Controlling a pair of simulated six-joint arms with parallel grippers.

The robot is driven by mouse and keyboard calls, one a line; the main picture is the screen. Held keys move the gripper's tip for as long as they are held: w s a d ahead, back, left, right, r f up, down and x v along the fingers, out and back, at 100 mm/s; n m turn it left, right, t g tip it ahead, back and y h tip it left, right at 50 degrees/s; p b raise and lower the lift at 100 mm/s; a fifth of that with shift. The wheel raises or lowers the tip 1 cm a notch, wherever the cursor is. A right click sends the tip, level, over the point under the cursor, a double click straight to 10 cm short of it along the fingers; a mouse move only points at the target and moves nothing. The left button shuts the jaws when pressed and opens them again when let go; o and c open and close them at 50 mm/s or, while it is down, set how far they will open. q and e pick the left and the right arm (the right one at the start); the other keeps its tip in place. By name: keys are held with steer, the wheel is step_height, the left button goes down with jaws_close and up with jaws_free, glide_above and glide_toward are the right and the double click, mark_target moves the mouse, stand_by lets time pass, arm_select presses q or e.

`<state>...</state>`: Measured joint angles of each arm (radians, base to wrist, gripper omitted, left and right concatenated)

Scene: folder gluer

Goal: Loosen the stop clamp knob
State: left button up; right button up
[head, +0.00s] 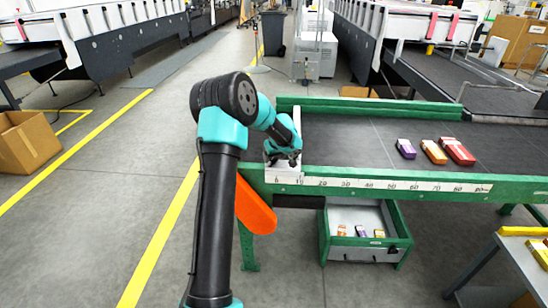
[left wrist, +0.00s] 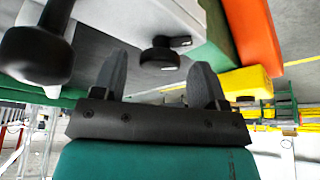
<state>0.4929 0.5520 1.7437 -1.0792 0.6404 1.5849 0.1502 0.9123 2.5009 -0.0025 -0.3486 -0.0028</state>
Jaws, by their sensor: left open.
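The left gripper (head: 284,158) is at the near left corner of the conveyor, over the white stop (head: 284,177) at the low end of the ruler. In the left wrist view, the open gripper (left wrist: 160,80) has its two dark fingers apart with nothing held between them. A small black knob (left wrist: 160,58) on the pale grey part appears between the fingertips, beyond them; I cannot tell whether they touch it. A larger black rounded knob (left wrist: 35,55) is at the upper left, outside the fingers. I cannot tell which is the stop clamp knob. The right gripper is not in view.
The green conveyor rail (head: 400,183) carries a ruler. Purple (head: 406,149), orange (head: 433,152) and red (head: 457,151) cartons lie on the dark belt. An orange panel (head: 256,207) hangs below the corner, beside a green-framed drawer (head: 362,248) with small cartons.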

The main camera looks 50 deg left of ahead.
arm_select(q)
steer(key=v, duration=1.7)
steer(key=shift+a, duration=0.1)
steer(key=s+d+f+m+h, duration=0.2)
steer(key=d+f+m+h, duration=0.45)
steer(key=d+f, duration=1.65)
steer(key=s+d+f+m+h, duration=0.1)
steer(key=s+d+f+m, duration=0.2)
steer(key=s+d+f, duration=0.3)
steer(key=s+d+f+m, duration=0.3)
steer(key=s+d+f, duration=0.4)
steer(key=s+f, duration=0.3)
steer(key=shift+s+d+g+h, duration=0.25)
steer(key=shift+s+g+h, duration=0.1)
steer(key=shift+s, duration=0.75)
